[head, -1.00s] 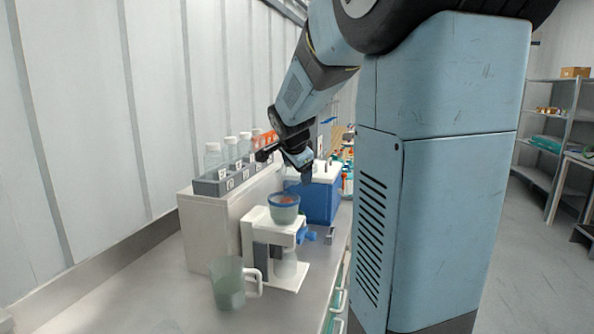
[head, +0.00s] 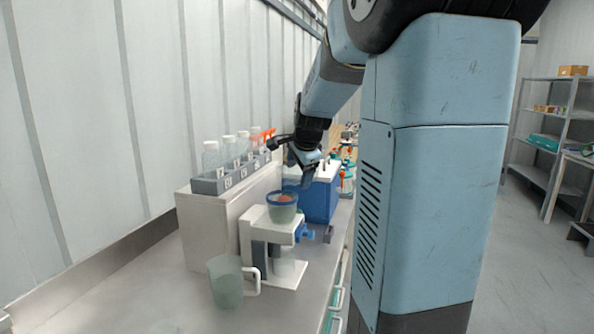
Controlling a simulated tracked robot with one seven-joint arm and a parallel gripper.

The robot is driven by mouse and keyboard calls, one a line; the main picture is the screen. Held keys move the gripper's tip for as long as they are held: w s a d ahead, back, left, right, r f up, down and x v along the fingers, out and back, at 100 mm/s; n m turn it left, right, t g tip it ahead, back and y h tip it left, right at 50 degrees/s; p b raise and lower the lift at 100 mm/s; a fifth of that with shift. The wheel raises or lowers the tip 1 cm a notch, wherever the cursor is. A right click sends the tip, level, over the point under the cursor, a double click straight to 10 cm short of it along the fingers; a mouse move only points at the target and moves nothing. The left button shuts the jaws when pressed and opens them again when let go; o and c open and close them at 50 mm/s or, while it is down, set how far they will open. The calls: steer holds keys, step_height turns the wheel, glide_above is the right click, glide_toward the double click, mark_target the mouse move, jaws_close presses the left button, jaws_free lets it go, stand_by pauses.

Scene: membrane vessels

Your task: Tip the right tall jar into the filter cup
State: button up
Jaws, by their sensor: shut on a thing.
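The filter cup (head: 283,213), clear with a blue rim and something reddish inside, sits on top of a white stand (head: 254,232) on the bench. My gripper (head: 297,160) is above and behind the cup, beside the right end of the jar rack. Clear jars with white caps (head: 211,158) stand upright in the grey rack (head: 210,187). I cannot tell which is the right tall jar, or whether it is the thing held.
A greenish pitcher (head: 226,285) with a white handle stands in front of the stand. A blue box (head: 318,205) with a white lid is behind the cup. The bench front left (head: 150,295) is clear.

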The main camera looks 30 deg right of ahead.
steer(key=y, duration=0.1)
steer(key=d+f+m+y, duration=0.1)
steer(key=y, duration=0.2)
steer(key=shift+d+f+m, duration=0.2)
steer(key=shift+d+m, duration=0.1)
steer(key=shift+d, duration=0.05)
steer(key=y, duration=0.1)
steer(key=d+f+m+y, duration=0.1)
steer(key=y, duration=0.1)
steer(key=shift+t, duration=0.3)
steer(key=a+r+m+t+y, duration=0.1)
steer(key=r+y, duration=0.2)
steer(key=a+r+m+t+y, duration=0.1)
steer(key=r+m+y, duration=0.1)
steer(key=r+y, duration=0.1)
steer(key=a+r+m+y, duration=0.1)
steer(key=r+y, duration=0.2)
steer(key=r, duration=0.2)
steer(key=shift+a+r+t, duration=0.2)
steer(key=shift+t, duration=0.2)
